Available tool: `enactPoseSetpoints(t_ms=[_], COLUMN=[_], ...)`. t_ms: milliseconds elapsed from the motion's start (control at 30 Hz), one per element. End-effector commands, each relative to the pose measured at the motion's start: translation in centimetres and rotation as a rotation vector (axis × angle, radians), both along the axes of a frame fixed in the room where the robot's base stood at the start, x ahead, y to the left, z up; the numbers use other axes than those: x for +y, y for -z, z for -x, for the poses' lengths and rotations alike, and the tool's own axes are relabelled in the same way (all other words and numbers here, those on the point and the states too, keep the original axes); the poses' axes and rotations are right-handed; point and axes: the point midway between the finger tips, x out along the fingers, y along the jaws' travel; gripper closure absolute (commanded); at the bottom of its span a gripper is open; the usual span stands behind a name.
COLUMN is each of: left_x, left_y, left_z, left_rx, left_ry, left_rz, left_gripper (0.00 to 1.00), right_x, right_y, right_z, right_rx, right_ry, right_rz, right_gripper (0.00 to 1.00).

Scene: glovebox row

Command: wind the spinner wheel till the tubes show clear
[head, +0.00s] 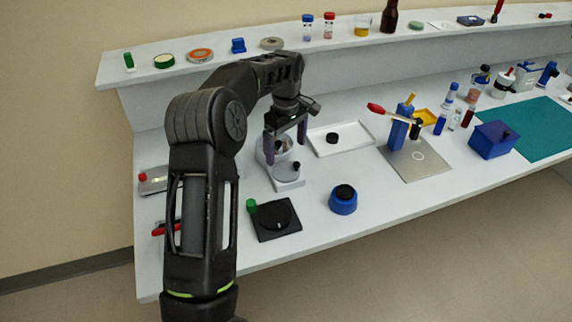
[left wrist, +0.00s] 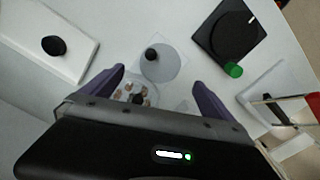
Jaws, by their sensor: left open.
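The spinner stands on a white base (head: 290,185) in the head view. Its pale grey wheel (head: 287,172) lies flat at the near end, with an upright dark knob (left wrist: 151,54) near the rim. Behind the wheel is a round clear bowl with several brownish, cloudy-looking tubes (left wrist: 138,93), partly hidden by my gripper in both views. My left gripper (head: 286,145) is open and empty, pointing down above the spinner. In the left wrist view its purple fingers (left wrist: 158,82) are spread on either side of the bowl, apart from the knob.
A black plate with a dial and green knob (head: 275,218) stands just in front. A blue jar with a black lid (head: 343,200) is to the right. A white tray (head: 350,143) holding a black cap lies behind. A raised shelf (head: 235,62) runs along the back.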

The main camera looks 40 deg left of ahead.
Motion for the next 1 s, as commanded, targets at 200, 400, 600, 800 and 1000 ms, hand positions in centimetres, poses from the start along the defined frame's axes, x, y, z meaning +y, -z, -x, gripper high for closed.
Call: enactPoseSetpoints(t_ms=[200, 400, 600, 800, 1000], left_x=[0.0, 0.0, 0.0, 0.0, 0.0], left_y=[2.6, 5.6, 7.2, 7.3, 7.3], left_z=[0.1, 0.1, 0.0, 0.0, 0.0], left_rx=[0.003, 0.002, 0.0, 0.0, -0.001], left_ry=[0.001, 0.0, 0.001, 0.001, 0.001], left_rz=[0.002, 0.002, 0.001, 0.001, 0.001], left_gripper=[0.01, 0.01, 0.01, 0.01, 0.13], right_x=[-0.1, -0.2, -0.2, -0.2, -0.2], right_y=[-0.8, -1.5, -1.8, -1.7, -1.7], right_z=[0.1, 0.1, 0.1, 0.1, 0.1], right_rx=[0.003, 0.006, 0.008, 0.008, 0.008], right_ry=[0.0, 0.001, 0.001, 0.002, 0.002], right_rz=[0.002, 0.004, 0.005, 0.005, 0.005], right_gripper=[0.01, 0.01, 0.01, 0.01, 0.01])
